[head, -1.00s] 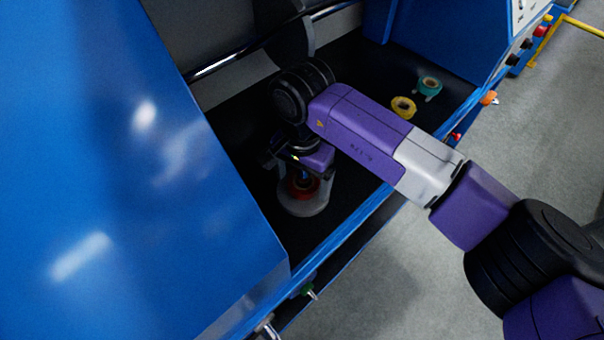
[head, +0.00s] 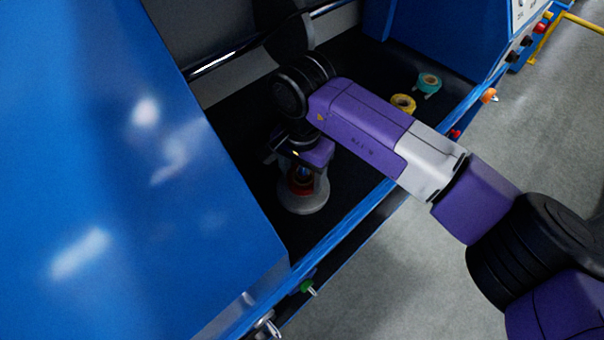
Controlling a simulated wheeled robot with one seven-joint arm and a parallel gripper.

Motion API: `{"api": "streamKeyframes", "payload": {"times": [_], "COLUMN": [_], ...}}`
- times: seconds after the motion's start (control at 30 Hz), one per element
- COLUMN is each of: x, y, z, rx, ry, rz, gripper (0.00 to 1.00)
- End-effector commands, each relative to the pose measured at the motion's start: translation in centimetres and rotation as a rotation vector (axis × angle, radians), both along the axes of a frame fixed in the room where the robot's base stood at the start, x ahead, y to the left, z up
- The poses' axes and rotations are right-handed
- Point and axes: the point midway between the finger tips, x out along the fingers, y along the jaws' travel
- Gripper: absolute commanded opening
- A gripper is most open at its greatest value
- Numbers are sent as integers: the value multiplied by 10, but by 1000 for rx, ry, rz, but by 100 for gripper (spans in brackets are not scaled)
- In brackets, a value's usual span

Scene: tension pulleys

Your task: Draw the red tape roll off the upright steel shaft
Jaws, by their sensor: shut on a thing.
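The red tape roll (head: 301,190) shows as a dark red band at the lower left of the middle in the head view. It is around the shaft above a grey round base (head: 304,205). My gripper (head: 300,178) points down from above and is shut on the red tape roll. The gripper body and wrist hide the top of the roll and most of the upright steel shaft. I cannot tell how high the roll sits on the shaft.
A yellow roll (head: 403,103) and a teal roll (head: 428,83) stand on the dark floor of the bay to the right. A large blue panel (head: 120,190) rises at the left. A blue front rail (head: 370,205) edges the bay. A horizontal steel bar (head: 225,58) crosses behind.

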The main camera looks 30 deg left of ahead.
Motion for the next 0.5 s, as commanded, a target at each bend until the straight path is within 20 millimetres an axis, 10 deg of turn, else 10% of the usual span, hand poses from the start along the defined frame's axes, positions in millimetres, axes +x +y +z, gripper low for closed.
{"api": "streamKeyframes", "payload": {"times": [0.5], "x": [0], "y": [0], "z": [10], "rx": [0], "ry": [-1], "rz": [0], "gripper": [20]}}
